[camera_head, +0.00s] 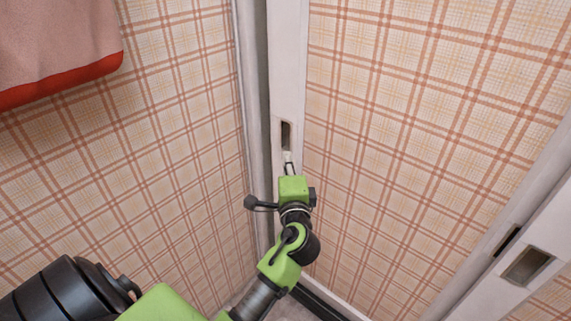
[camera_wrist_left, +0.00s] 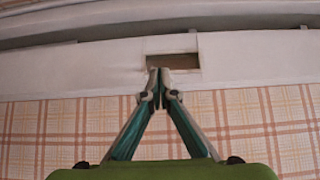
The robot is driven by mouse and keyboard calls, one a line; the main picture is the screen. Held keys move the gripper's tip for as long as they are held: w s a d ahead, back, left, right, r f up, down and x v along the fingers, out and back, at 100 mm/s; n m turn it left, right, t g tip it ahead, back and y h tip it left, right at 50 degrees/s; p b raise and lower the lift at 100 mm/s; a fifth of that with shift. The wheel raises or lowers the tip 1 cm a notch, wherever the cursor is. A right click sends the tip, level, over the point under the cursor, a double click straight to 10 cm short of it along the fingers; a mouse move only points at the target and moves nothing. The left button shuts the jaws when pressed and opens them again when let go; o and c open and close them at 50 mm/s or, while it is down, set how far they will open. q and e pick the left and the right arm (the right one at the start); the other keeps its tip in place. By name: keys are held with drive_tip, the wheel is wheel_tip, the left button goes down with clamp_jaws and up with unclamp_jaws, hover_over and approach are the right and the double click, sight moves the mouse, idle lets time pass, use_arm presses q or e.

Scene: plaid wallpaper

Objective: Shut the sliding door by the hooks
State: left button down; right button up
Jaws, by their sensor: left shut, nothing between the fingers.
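The sliding door is a plaid panel (camera_head: 400,130) with a white edge strip (camera_head: 288,60). The strip has a dark rectangular recess (camera_head: 286,135), which also shows in the left wrist view (camera_wrist_left: 185,61). My left gripper (camera_head: 288,157) is shut and empty, its fingertips at the lower end of the recess. In the left wrist view the closed fingertips (camera_wrist_left: 160,73) overlap the recess's left lower edge. I cannot tell how far they reach into it. No hooks are clearly visible. My right gripper is out of view.
A pink towel with a red border (camera_head: 60,50) hangs at upper left on a plaid wall (camera_head: 185,120). A grey upright post (camera_head: 252,90) stands beside the door's edge strip. Another white frame with a recess (camera_head: 527,266) is at lower right.

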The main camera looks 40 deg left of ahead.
sight(272, 137)
use_arm(q)
drive_tip(key=x, duration=0.5)
drive_tip(key=shift+w+a, duration=0.2)
drive_tip(key=shift+w, duration=0.1)
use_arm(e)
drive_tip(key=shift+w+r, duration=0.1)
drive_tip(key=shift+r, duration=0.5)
use_arm(q)
drive_tip(key=shift+a, duration=0.3)
drive_tip(key=a, duration=0.3)
drive_tip(key=shift+w+a+p, duration=0.1)
drive_tip(key=shift+a+p, duration=0.2)
drive_tip(key=shift+p, duration=0.05)
drive_tip(key=shift+a+f, duration=0.1)
drive_tip(key=shift+a, duration=0.3)
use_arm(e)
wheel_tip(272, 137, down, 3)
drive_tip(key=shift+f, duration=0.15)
use_arm(q)
drive_tip(key=shift+d, duration=0.1)
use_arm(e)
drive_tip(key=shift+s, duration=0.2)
